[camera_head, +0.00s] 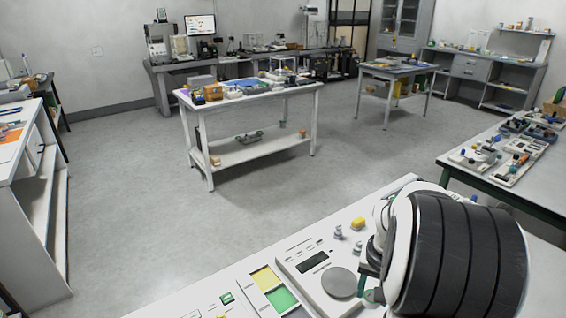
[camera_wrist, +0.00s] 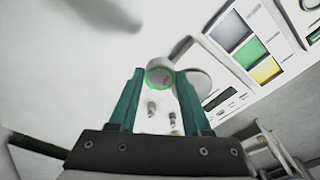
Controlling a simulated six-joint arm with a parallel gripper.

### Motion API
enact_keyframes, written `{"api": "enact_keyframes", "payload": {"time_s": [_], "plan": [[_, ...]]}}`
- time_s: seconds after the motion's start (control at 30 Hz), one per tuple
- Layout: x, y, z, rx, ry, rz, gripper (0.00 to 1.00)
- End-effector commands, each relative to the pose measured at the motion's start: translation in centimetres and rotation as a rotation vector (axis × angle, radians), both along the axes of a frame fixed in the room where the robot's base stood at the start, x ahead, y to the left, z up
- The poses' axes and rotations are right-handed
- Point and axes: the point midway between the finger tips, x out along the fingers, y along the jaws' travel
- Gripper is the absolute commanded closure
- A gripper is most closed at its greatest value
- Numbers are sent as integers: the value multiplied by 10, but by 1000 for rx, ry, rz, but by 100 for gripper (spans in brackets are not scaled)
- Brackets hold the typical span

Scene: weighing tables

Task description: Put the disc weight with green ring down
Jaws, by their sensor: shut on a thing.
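The disc weight with green ring (camera_wrist: 159,79) is pale with a green ring and sits between the fingertips of my gripper (camera_wrist: 160,73) in the wrist view. My gripper is shut on it. In the head view my gripper (camera_head: 368,289) is low at the right of the balance's round pan (camera_head: 342,283), and my arm hides most of it. I cannot tell whether the disc touches the surface below. The pan (camera_wrist: 196,82) also shows in the wrist view, just right of the disc and partly behind a finger.
A tray with yellow (camera_head: 265,278) and green (camera_head: 283,300) squares lies left of the balance. Small metal weights (camera_head: 338,232) and a yellow piece (camera_head: 358,223) stand behind the pan. A white table (camera_head: 250,104) stands farther off across open floor.

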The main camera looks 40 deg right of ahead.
Motion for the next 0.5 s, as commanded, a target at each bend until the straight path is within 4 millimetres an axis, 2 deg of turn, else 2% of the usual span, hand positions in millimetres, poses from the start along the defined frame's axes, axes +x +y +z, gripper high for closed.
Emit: {"api": "enact_keyframes", "payload": {"time_s": [0.03, 0.17, 0.27, 0.3, 0.4, 0.5], "plan": [[22, 15, 10, -4, -2, 78, 100], [75, 73, 39, -6, -2, 309, 100], [108, 131, 64, -7, -2, 507, 100], [118, 156, 74, -4, -2, 587, 100], [132, 214, 98, -3, -4, 764, 100], [135, 260, 115, 0, -6, 901, 100]]}}
